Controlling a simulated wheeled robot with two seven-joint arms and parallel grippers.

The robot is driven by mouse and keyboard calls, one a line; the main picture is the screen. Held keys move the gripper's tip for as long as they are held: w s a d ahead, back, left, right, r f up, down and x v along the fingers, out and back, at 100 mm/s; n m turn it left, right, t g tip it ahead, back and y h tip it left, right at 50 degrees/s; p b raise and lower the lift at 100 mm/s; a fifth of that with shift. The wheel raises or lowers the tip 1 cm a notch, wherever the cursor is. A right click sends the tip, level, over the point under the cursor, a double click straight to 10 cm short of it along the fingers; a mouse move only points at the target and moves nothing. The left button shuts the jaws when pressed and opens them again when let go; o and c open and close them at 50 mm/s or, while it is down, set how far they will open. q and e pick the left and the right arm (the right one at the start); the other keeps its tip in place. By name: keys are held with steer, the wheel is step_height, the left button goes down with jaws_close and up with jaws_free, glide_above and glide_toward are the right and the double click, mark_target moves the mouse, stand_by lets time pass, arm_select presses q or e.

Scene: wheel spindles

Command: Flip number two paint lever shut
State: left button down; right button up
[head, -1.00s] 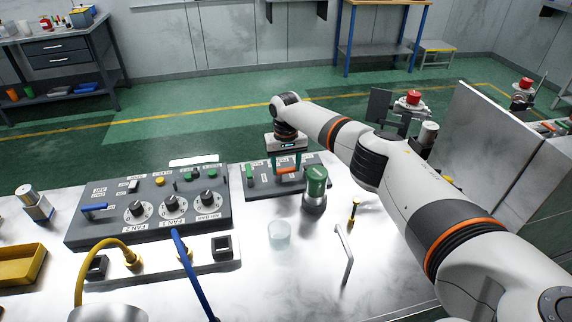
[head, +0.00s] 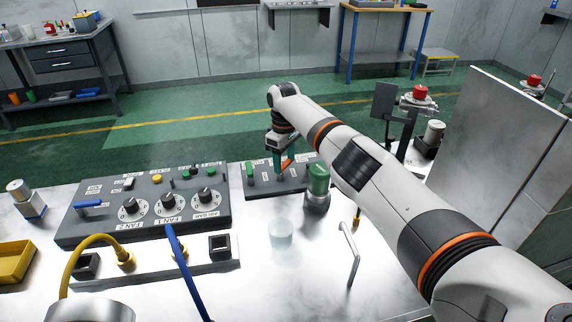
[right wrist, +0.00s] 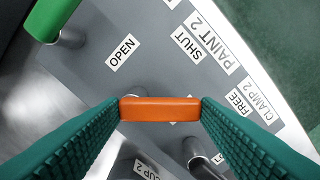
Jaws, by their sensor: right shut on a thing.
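The lever with the orange handle (head: 287,167) is on the small grey panel (head: 262,188) behind the bench's middle. My right gripper (head: 281,160) is over it, with its teal fingers shut on the handle's two ends. In the right wrist view the orange handle (right wrist: 160,109) sits between the fingers. The labels OPEN (right wrist: 122,52), SHUT (right wrist: 188,42) and PAINT 2 (right wrist: 210,42) are printed on the panel beyond it. The lever's foot is mostly hidden. In the head view the handle looks tilted. My left gripper is not in view.
A green-handled lever (head: 250,171) stands at the small panel's left. A green-topped pot (head: 318,185) stands just in front of the panel. A larger panel with several dials (head: 150,230) is at left. A clear cup (head: 280,234) stands on the bench.

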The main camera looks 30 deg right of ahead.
steer(key=n, duration=0.1)
steer(key=n+b, duration=0.1)
steer(key=n, duration=0.1)
steer(key=n+b, duration=0.1)
steer(key=shift+w+a+n, duration=0.35)
steer(key=shift+w+n, duration=0.05)
steer(key=n, duration=0.2)
steer(key=n+b, duration=0.1)
steer(key=n, duration=0.1)
steer(key=shift+w+a+r, duration=0.1)
steer(key=shift+w+a, duration=0.05)
steer(key=shift+a, duration=0.2)
steer(key=shift+n, duration=0.3)
steer(key=o, duration=0.7)
steer(key=shift+r, duration=0.1)
step_height(320, 180, up, 12)
steer(key=p, duration=0.1)
